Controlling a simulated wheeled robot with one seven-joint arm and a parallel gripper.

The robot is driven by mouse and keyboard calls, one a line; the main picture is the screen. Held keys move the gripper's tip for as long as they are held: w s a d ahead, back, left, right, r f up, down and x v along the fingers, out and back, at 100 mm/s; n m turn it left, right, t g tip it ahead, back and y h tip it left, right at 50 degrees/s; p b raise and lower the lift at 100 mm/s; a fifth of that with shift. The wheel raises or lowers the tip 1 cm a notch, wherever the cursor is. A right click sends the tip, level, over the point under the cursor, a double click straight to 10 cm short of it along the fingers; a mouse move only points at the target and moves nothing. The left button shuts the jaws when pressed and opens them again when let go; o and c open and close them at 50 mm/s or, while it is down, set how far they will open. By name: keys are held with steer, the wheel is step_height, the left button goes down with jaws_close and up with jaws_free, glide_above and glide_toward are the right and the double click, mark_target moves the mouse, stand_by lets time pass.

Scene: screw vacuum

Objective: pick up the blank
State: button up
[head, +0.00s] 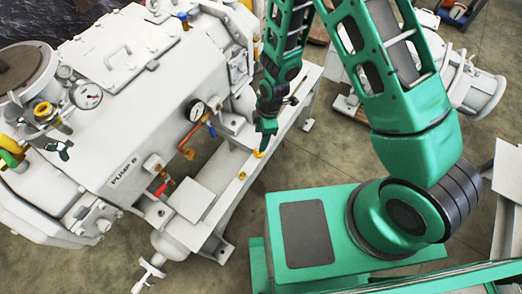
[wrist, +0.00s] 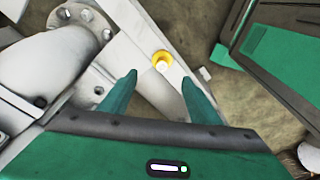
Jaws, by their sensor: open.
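A small round piece with a yellow rim and pale centre, which looks like the blank (wrist: 162,61), lies on the light frame beam (wrist: 130,40) in the wrist view. It appears just beyond and between the fingertips of my gripper (wrist: 158,80), which is open and empty. In the head view my gripper (head: 264,142) points down over the beam (head: 228,196) beside the pump. Two small yellow spots show there, one (head: 259,154) right at the fingertips and one (head: 242,176) further along the beam. I cannot tell for sure which is the blank.
The large white pump (head: 130,100) stands left of my gripper, with a gauge (head: 195,110), a red-handled valve (head: 160,190) and pipes jutting out. Its flange (wrist: 88,15) is near my left finger in the wrist view. Bare floor (head: 330,160) lies right of the beam.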

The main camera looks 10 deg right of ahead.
steer(key=f, duration=0.3)
steer(key=shift+a+f, duration=0.2)
steer(key=shift+f, duration=0.1)
steer(key=shift+s+a+f, duration=0.1)
steer(key=shift+s+f, duration=0.05)
steer(key=shift+f, duration=1.2)
steer(key=shift+s+a+f, duration=0.1)
steer(key=shift+f, duration=1.2)
steer(key=c, duration=1.2)
